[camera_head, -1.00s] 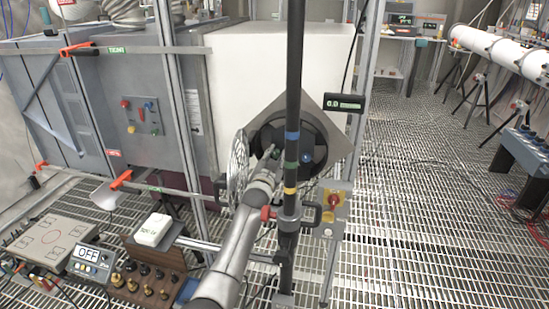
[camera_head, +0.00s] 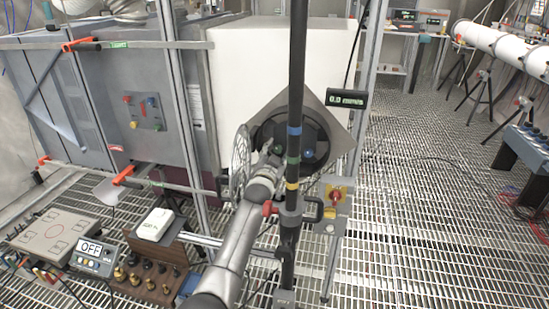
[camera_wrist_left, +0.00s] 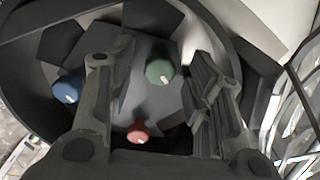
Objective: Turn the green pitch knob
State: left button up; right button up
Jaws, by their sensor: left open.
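The green knob (camera_wrist_left: 159,71) is on a dark round hub in the left wrist view, between the two fingers of my left gripper (camera_wrist_left: 155,60). The fingers are open and stand to either side of it, with no clear contact. A blue knob (camera_wrist_left: 67,88) lies left of the left finger, and a red knob (camera_wrist_left: 138,132) lies lower down between the fingers. In the head view my left gripper (camera_head: 268,158) reaches the dark hub (camera_head: 316,138) from below left, close to the green knob (camera_head: 278,149). My right gripper does not show.
A dark vertical pole (camera_head: 295,80) with coloured bands stands in front of the hub. A wire-mesh guard (camera_head: 240,165) is left of it. A small display (camera_head: 346,98) reads 0.0 mm/s.

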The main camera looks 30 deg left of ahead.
pick_arm(q)
jog(key=v, duration=1.2)
jog(key=shift+f, duration=0.1)
dwell(0.4)
